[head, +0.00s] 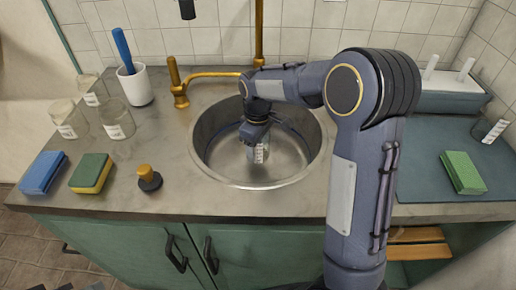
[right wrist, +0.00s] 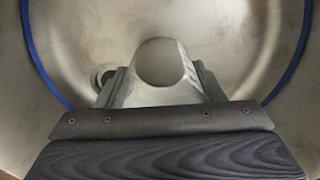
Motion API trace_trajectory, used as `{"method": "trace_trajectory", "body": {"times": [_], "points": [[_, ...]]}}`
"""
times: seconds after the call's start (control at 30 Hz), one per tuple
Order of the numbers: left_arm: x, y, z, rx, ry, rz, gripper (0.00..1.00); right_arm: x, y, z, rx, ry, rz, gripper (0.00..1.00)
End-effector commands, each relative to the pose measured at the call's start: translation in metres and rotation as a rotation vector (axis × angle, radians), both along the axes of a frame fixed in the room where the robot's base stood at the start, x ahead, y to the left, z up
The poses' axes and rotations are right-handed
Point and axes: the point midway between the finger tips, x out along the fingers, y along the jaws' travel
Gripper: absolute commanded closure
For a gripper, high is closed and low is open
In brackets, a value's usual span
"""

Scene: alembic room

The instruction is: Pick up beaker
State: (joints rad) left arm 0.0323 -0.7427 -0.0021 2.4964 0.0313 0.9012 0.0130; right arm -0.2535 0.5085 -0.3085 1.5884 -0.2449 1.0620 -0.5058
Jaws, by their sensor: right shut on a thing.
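A glass beaker (head: 260,153) with white markings is low inside the round metal sink (head: 225,172). My right arm reaches over the sink from the right, and my right gripper (head: 257,146) points down into it, shut on the beaker. In the right wrist view, the beaker (right wrist: 160,62) shows its round opening between the two fingers (right wrist: 160,92). Whether the beaker touches the sink bottom cannot be told.
Several glass beakers (head: 117,122) stand on the counter (head: 180,140) at left, near a white cup (head: 136,86) with a blue-handled tool. A brass faucet (head: 180,90) stands behind the sink.

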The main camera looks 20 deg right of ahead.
Motion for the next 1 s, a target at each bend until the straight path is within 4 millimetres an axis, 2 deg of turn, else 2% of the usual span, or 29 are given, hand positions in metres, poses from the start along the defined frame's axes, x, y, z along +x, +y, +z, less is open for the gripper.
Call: {"method": "trace_trajectory", "body": {"times": [0.5,1.0], "points": [[0.0,0.0,0.009,0.0,0.0,0.0,0.64,0.001,0.0,0.046,0.001,-0.003,0.001,0.73],[0.0,0.0,0.013,0.0,0.0,0.0,0.64,0.0,0.0,0.069,0.0,-0.001,0.0,0.73]]}}
